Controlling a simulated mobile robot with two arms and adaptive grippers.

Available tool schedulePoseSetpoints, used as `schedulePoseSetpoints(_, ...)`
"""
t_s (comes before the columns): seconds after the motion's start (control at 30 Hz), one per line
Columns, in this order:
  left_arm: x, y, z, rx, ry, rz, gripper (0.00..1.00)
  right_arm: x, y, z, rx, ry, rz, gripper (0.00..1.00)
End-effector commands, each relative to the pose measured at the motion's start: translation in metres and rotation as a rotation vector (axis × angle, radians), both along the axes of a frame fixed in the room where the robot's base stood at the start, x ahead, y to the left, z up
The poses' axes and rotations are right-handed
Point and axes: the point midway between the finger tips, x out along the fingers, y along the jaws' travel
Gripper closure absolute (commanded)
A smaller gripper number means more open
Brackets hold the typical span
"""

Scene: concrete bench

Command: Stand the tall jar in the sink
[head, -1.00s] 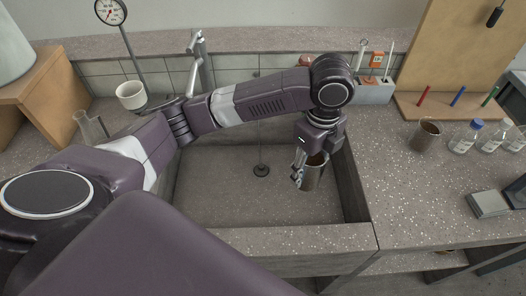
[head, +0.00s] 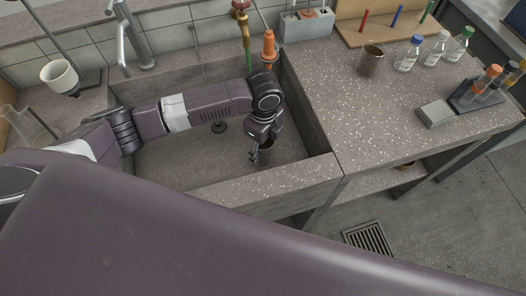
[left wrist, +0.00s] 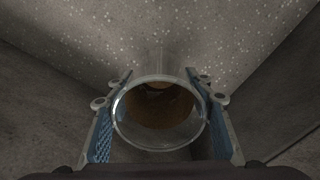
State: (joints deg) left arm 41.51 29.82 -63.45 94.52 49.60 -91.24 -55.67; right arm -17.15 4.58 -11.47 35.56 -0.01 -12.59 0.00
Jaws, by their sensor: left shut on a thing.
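My left gripper (head: 262,146) is shut on the tall jar (head: 267,152), a clear glass cylinder with brown inside. The jar is inside the grey stone sink (head: 175,163), near its right wall, and looks roughly upright. In the left wrist view, the jar's round open rim (left wrist: 160,142) faces the camera, with the left gripper's blue-padded fingers (left wrist: 160,118) on either side. The jar's foot is hidden, so I cannot tell whether it touches the sink floor. My right gripper is not in view.
The faucet (head: 131,40) rises behind the sink, with a drain (head: 219,127) in its floor. An orange-topped object (head: 268,45) stands at the back edge. Another brown jar (head: 371,61), capped bottles (head: 408,55) and a tube rack (head: 480,90) stand on the right bench.

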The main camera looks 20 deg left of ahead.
Motion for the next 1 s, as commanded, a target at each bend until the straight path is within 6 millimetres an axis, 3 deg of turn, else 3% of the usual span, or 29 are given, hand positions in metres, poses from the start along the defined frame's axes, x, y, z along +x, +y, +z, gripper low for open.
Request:
schedulePoseSetpoints(0.13,0.000,0.000,-0.021,0.001,0.001,0.000,0.80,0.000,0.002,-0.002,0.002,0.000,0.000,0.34)
schedulePoseSetpoints(0.5,0.000,0.000,-0.024,0.000,0.000,0.000,0.80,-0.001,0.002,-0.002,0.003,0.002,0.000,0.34)
schedulePoseSetpoints(0.53,0.000,0.000,-0.024,0.001,0.000,0.000,0.50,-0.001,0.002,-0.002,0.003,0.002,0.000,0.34)
schedulePoseSetpoints(0.67,0.000,0.000,-0.024,0.001,0.000,0.000,0.35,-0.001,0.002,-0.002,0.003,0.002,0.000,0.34)
schedulePoseSetpoints(1.0,0.000,0.000,-0.021,0.001,-0.001,0.000,0.34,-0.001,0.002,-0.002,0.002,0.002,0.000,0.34)
